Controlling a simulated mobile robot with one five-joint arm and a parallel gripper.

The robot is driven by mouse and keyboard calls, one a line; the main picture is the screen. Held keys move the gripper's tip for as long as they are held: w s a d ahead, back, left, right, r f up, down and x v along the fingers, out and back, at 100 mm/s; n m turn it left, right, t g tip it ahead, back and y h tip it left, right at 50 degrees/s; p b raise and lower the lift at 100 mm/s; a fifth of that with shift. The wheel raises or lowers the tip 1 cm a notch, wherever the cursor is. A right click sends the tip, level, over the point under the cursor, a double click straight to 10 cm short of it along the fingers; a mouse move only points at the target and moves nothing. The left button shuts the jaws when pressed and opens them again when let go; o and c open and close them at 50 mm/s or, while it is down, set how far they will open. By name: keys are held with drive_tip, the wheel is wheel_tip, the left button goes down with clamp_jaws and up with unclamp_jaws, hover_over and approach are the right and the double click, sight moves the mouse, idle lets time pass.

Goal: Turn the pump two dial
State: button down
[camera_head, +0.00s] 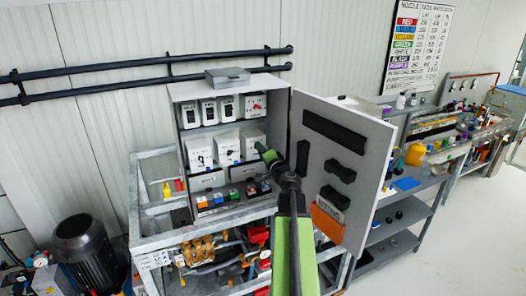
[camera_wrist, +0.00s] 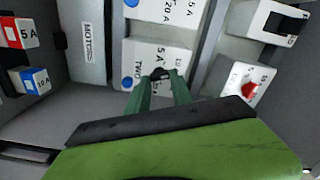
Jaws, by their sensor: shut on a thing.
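The pump two dial (camera_wrist: 158,73) is a small dark knob on a white box (camera_wrist: 140,55) marked TWO and 5 A, in the wrist view. My gripper (camera_wrist: 163,80) has its green fingertips shut on the knob, which partly hide it. In the head view my gripper (camera_head: 263,150) reaches into the open grey cabinet, at the right box of the middle row (camera_head: 252,139). The dial itself is hidden there behind my gripper.
The cabinet door (camera_head: 352,130) stands open to the right, close to my arm, with black holders and an orange box (camera_head: 327,219) on it. In the wrist view a red dial (camera_wrist: 250,89) sits right. Coloured blocks (camera_head: 233,194) line the cabinet's lower front.

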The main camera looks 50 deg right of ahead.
drive_tip(key=shift+s+f+m, duration=0.1)
drive_tip(key=shift+m, duration=2.15)
drive_tip(key=shift+f+m, duration=0.1)
drive_tip(key=shift+m, duration=2.15)
drive_tip(key=c, duration=1.1)
unclamp_jaws()
drive_tip(key=shift+d, duration=0.1)
